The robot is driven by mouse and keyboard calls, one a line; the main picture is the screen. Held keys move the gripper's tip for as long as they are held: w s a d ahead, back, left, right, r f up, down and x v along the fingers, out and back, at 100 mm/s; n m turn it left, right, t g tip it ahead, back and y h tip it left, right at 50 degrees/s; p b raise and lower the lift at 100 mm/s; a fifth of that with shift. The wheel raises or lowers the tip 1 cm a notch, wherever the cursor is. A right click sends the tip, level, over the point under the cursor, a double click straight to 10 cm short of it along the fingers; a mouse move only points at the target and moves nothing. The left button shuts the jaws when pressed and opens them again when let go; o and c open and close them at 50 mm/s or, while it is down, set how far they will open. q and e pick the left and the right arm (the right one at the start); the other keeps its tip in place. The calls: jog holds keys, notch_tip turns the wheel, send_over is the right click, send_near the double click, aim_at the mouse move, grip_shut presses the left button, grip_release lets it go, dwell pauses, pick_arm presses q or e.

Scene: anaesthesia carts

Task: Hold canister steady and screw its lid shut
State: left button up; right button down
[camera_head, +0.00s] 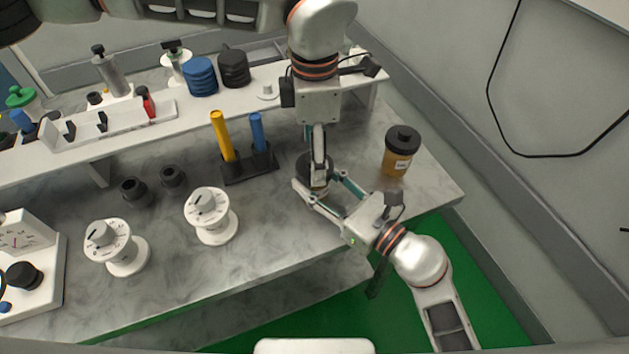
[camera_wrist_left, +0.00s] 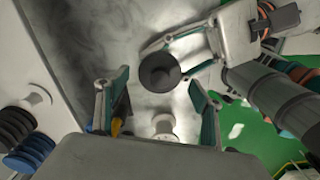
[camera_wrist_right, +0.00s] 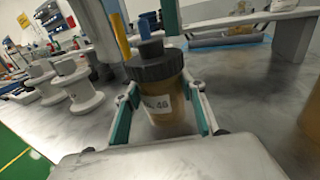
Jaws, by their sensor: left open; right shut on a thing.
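An amber canister (camera_wrist_right: 165,108) with a white label stands upright on the marbled bench, between the fingers of my right gripper (camera_head: 317,184), which is shut on its body. Its black ribbed lid (camera_wrist_right: 155,66) sits on top; I cannot tell how tight it is. The lid also shows from above in the left wrist view (camera_wrist_left: 160,73). My left gripper (camera_head: 318,148) comes down from above. In the left wrist view its two fingers (camera_wrist_left: 150,90) are spread apart with nothing between them, over the lid. In the head view the left gripper partly hides the lid and canister.
A second amber canister with a black lid (camera_head: 398,150) stands to the right. A dark holder (camera_head: 248,168) with yellow and blue rods is close on the left. White dial-topped spools (camera_head: 212,216) stand at the front left. A raised white shelf (camera_head: 200,108) runs behind.

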pick_arm(q)
notch_tip(320, 180, up, 2)
jog(key=shift+c, duration=0.4)
jog(key=n, duration=0.2)
jog(key=r+n, duration=0.1)
jog(key=n, duration=0.2)
jog(key=shift+s+d+r, duration=0.15)
jog(key=shift+d, duration=0.05)
jog(key=n, duration=0.1)
jog(key=r+n, duration=0.1)
jog(key=n, duration=0.3)
jog(key=r+n, duration=0.1)
jog(key=n, duration=0.1)
jog(key=shift+a, duration=0.2)
jog(key=shift+f, duration=3.95)
